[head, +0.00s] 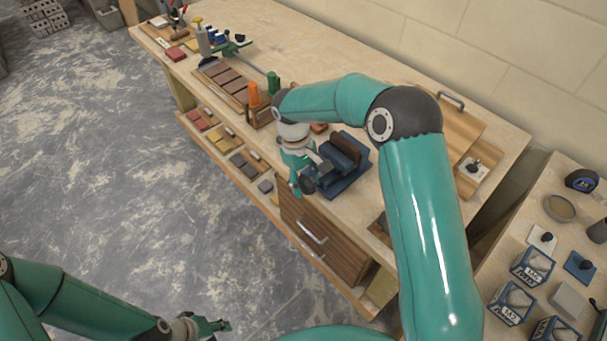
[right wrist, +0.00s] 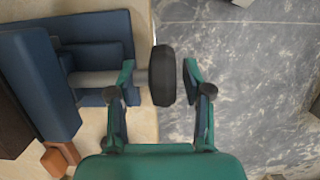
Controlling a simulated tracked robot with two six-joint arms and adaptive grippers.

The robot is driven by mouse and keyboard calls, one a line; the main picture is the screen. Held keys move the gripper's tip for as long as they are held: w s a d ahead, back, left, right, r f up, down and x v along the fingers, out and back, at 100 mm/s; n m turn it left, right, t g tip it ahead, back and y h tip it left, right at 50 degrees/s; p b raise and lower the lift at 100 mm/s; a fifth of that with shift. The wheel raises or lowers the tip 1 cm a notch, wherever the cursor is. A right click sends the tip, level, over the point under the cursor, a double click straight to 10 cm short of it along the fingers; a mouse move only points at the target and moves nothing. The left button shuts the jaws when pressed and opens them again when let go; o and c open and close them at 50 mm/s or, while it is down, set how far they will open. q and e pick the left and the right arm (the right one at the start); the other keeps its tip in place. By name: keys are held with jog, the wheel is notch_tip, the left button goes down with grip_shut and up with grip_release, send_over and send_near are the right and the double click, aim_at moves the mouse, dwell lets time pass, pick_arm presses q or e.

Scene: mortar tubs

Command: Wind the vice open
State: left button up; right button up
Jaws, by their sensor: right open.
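The blue vice (head: 348,178) is on the bench top near its front edge; it fills the left of the right wrist view (right wrist: 50,85). A grey screw shaft runs from it to a black round handle (right wrist: 162,75), which stands out past the bench edge. My right gripper (right wrist: 158,72) is open, with one finger on each side of this handle; a gap shows at the right finger. In the head view my right gripper (head: 303,186) partly hides the handle. My left gripper (head: 214,326) is low over the floor, away from the bench; its finger opening is too small to judge.
A rack with orange and green handles (head: 262,105) stands left of the vice. A drawer unit (head: 318,235) is below it. A wooden board (head: 460,130) lies at the back right. A side table (head: 535,235) holds several small boxes.

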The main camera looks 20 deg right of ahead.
jog(key=v, duration=1.1)
jog(key=shift+w+r, duration=0.15)
jog(key=shift+r, duration=0.25)
jog(key=shift+f, duration=0.1)
